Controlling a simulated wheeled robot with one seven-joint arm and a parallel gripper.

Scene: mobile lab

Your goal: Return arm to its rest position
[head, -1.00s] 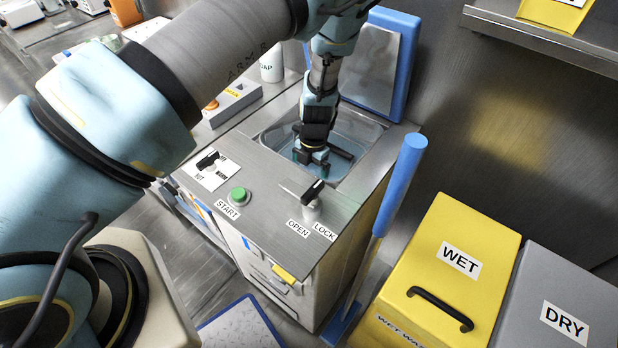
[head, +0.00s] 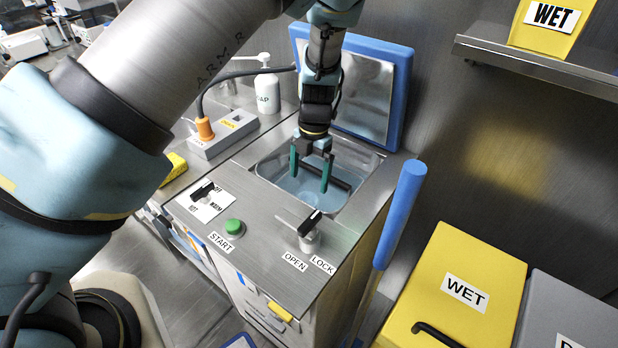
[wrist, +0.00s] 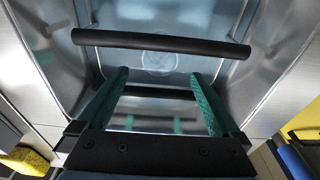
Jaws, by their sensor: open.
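My gripper (head: 311,176) points down over the metal basin (head: 268,178) set in the steel counter. Its two green fingers are apart with nothing between them. In the wrist view the green fingers (wrist: 158,98) reach toward the basin, and a black bar (wrist: 160,43) lies across the picture beyond their tips. The basin's floor shows a round drain-like mark. My arm comes in from the left of the head view and bends down to the gripper.
A blue-framed lid (head: 398,95) stands open behind the basin. A lever knob (head: 309,228) and green START button (head: 233,227) are on the counter front. A blue-handled tool (head: 400,215) leans at the right, by the yellow WET bin (head: 455,290). A soap bottle (head: 268,92) stands behind left.

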